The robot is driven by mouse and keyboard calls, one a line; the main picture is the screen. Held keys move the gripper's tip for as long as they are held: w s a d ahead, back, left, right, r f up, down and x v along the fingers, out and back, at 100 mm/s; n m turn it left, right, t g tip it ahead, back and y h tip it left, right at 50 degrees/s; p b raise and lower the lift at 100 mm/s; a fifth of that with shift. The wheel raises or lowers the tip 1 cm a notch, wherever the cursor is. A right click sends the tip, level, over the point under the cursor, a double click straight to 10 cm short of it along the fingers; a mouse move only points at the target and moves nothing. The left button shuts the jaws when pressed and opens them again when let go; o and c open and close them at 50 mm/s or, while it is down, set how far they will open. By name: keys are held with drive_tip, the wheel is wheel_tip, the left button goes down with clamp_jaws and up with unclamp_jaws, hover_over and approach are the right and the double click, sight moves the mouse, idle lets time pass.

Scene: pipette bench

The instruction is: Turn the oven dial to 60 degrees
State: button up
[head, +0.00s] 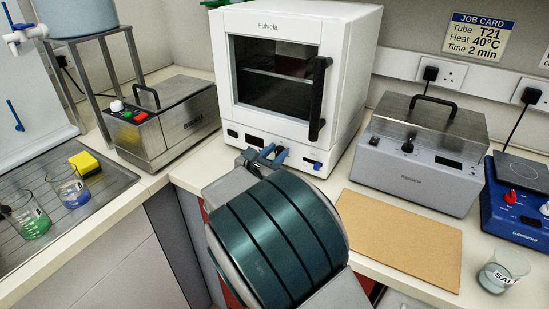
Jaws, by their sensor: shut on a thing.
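The white oven (350,60) stands at the back middle of the bench, its door shut, with a dark window and a black upright handle (319,98) on the right. Its lower front strip holds a dark switch, a small dark display (255,140) too small to read, and a blue button (317,165). My gripper (273,153) is at the middle of this strip, with its blue fingertips against the front. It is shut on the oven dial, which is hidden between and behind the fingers. The dial's setting cannot be seen.
A steel bath (160,125) stands left of the oven; a grey lidded unit (418,155) and a blue hotplate (520,205) stand right. A tan board (400,228) lies clear in front. Beakers and a sponge (84,163) are at left.

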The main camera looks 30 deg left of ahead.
drive_tip(key=m+b, duration=0.1)
drive_tip(key=b, duration=0.1)
drive_tip(key=f+m+b, duration=0.1)
drive_tip(key=shift+d+m+b, duration=0.1)
drive_tip(key=shift+m+b, duration=0.2)
drive_tip(key=shift+b, duration=0.1)
drive_tip(key=m+b, duration=0.3)
drive_tip(key=b, duration=0.2)
drive_tip(key=shift+d+m+b, duration=0.15)
drive_tip(key=shift+m+b, duration=0.15)
drive_tip(key=shift+b, duration=0.1)
drive_tip(key=m+b, duration=0.2)
drive_tip(key=b, duration=0.2)
drive_tip(key=shift+d+m, duration=0.1)
drive_tip(key=shift+m, duration=0.3)
drive_tip(key=shift+r+m+b, duration=0.1)
drive_tip(key=shift+m+b, duration=0.5)
drive_tip(key=shift+b, duration=0.5)
drive_tip(key=shift+s+r, duration=0.1)
drive_tip(key=o, duration=1)
